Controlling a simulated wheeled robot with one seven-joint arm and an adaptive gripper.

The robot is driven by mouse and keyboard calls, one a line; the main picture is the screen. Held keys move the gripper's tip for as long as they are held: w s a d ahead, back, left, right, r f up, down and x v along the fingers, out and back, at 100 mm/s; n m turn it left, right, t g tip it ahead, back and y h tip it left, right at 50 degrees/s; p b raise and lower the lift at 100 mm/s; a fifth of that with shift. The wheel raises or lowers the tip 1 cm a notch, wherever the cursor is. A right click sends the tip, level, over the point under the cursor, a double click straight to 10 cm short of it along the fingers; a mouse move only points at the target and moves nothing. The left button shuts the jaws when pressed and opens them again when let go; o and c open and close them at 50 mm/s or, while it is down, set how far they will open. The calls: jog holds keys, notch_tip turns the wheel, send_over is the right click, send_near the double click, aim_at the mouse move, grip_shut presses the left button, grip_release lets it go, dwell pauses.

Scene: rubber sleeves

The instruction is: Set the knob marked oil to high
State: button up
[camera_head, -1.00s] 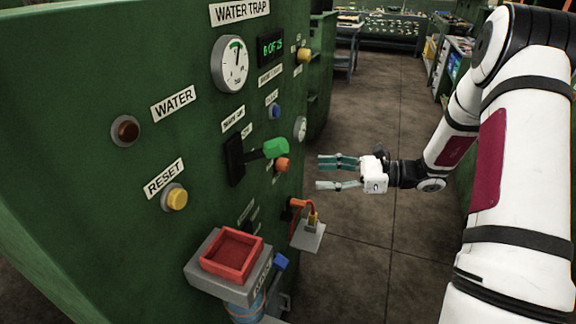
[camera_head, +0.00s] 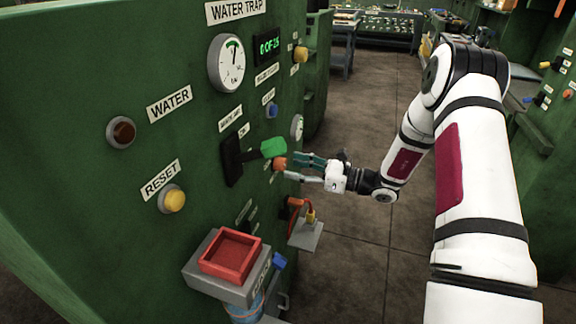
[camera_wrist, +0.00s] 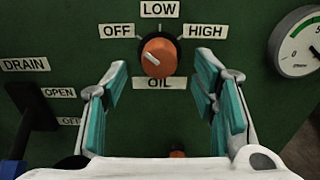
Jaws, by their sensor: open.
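The orange oil knob (camera_wrist: 159,57) sits on the green panel in the wrist view, with the OIL label (camera_wrist: 160,83) below it. Around it are the labels OFF (camera_wrist: 117,31) at left, LOW (camera_wrist: 160,9) above and HIGH (camera_wrist: 206,30) at right. In the head view the knob (camera_head: 279,164) is partly hidden by my gripper (camera_head: 300,168). My gripper (camera_wrist: 161,100) is open, its teal-padded fingers left and right of the knob's line; I cannot tell whether they reach beside it.
A green-handled lever (camera_head: 270,148) juts out just left of the knob. A blue knob (camera_head: 271,110) is above, and a gauge (camera_wrist: 304,42) is to the right. A drain lever (camera_wrist: 34,105) is at lower left. A grey shelf (camera_head: 305,236) with an orange cable sticks out below.

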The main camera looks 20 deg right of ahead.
aim_at(286, 165)
jog(key=shift+x, duration=1.55)
jog(key=c, duration=1.2)
jog(key=shift+o, duration=0.2)
